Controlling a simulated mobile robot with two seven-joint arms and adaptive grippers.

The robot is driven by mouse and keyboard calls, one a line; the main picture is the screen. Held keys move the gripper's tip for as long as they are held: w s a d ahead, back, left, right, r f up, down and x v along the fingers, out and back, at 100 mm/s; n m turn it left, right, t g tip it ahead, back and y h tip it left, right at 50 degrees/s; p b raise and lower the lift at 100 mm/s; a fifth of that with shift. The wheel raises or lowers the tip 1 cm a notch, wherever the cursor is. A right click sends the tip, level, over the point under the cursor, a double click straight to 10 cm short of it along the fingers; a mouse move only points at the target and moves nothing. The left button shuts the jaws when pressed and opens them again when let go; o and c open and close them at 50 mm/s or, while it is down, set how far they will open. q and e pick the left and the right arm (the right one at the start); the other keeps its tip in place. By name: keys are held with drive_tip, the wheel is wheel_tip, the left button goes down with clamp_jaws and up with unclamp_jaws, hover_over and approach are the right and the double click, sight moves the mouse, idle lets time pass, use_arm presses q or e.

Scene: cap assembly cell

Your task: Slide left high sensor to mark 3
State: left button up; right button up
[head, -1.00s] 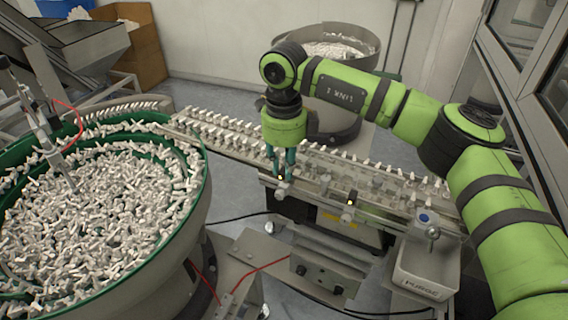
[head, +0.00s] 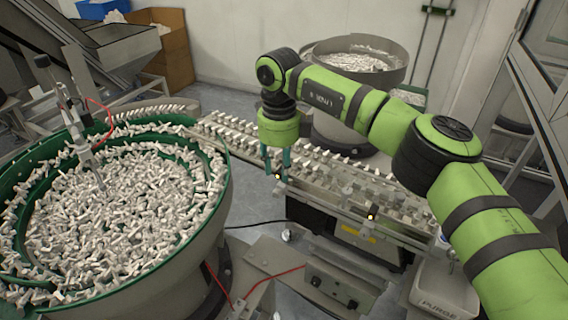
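My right gripper (head: 277,170) reaches down to the left part of the conveyor's front rail. Its two teal fingers stand either side of a small sensor (head: 279,177), which I take to be the left high sensor. They look shut on it, though the fingers hide most of the block. The numbered marks on the rail are too small to read. My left gripper is not in view.
A green-rimmed feeder bowl (head: 219,215) full of white parts stands close on the left of the gripper. The conveyor (head: 345,178) carries rows of white caps. A control box (head: 335,287) and a PURGE bin (head: 440,296) stand in front. Another bowl (head: 398,58) stands behind.

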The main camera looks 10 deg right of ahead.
sight(278, 184)
drive_tip(key=shift+w+a, duration=0.1)
drive_tip(key=shift+a, duration=0.1)
drive_tip(key=shift+d+r, duration=0.1)
drive_tip(key=shift+d+r, duration=0.1)
drive_tip(key=shift+r, duration=0.15)
wheel_tip(278, 184, up, 11)
drive_tip(key=shift+a+r, duration=0.2)
drive_tip(key=shift+a, duration=0.05)
drive_tip(key=shift+a, duration=0.1)
